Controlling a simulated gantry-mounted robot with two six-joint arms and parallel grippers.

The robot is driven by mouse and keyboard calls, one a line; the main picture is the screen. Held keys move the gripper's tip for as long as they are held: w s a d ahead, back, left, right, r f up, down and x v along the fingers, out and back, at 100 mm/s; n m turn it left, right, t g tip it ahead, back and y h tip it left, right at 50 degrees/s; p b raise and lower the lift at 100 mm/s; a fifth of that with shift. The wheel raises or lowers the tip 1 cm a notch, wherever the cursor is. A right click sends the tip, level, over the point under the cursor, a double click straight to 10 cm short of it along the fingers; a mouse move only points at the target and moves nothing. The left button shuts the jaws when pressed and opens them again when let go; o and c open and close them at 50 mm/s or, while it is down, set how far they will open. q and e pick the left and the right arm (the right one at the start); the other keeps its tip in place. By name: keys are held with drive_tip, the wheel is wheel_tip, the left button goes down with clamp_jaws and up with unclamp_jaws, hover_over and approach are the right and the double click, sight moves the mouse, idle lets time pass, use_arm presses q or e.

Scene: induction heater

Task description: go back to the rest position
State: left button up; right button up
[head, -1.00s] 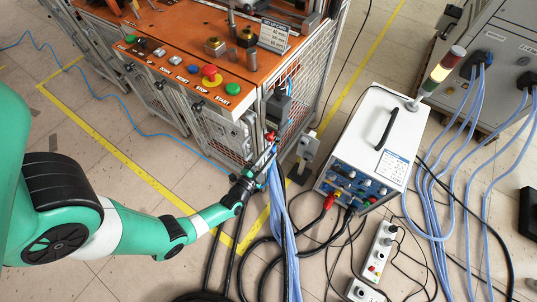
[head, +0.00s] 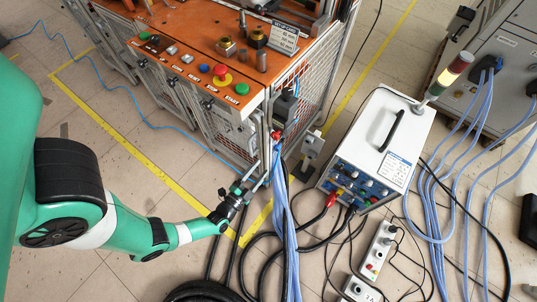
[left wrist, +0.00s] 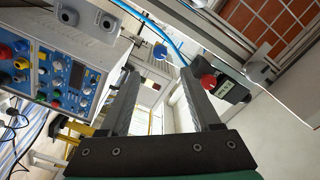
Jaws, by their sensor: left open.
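My left gripper (head: 258,178) is low in front of the orange-topped workstation (head: 190,52), close to the bundle of blue cables. In the left wrist view its two dark fingers (left wrist: 165,103) stand apart with nothing between them. The white induction heater box (head: 385,140) stands to the right of the gripper, apart from it. Its front panel also shows at the left of the left wrist view (left wrist: 65,75). A small box with a red knob (left wrist: 220,82) shows beyond the right finger. My right gripper is not in view.
Blue cables (head: 285,230) hang just right of the gripper. Black cables and a grey socket strip (head: 379,247) lie on the floor. A grey cabinet (head: 495,70) stands at the right. Tiled floor at the lower left is clear.

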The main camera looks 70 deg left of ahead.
use_arm(q)
drive_tip(key=shift+v, duration=1.2)
drive_tip(key=shift+r, duration=0.15)
